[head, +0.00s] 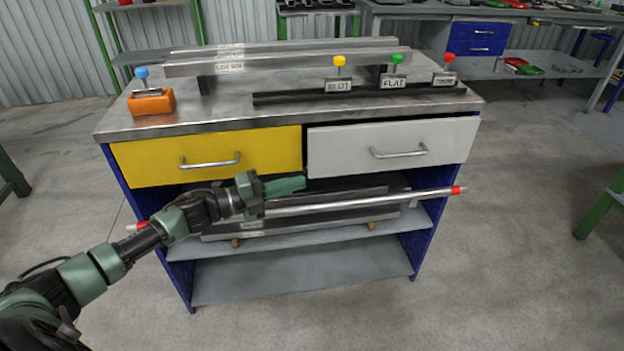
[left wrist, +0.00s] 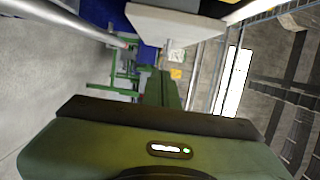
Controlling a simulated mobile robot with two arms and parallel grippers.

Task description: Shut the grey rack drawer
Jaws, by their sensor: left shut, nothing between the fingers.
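The grey drawer (head: 395,148) is the pale right-hand front under the rack's steel top, with a bar handle (head: 398,152). Its front seems to stand slightly proud of the yellow drawer beside it, so it looks a little open. My left gripper (head: 287,186) is shut and empty, just below the lower left corner of the grey drawer, its fingers pointing right. In the left wrist view the pale drawer front (left wrist: 177,24) shows at the top, beyond the gripper body. My right gripper is in neither view.
The yellow drawer (head: 215,158) is left of the grey one. A steel bar with red ends (head: 372,202) crosses the front below the drawers, near my gripper. Below is a shelf (head: 300,275). Steel bars, an orange block (head: 151,102) and coloured knobs stand on top.

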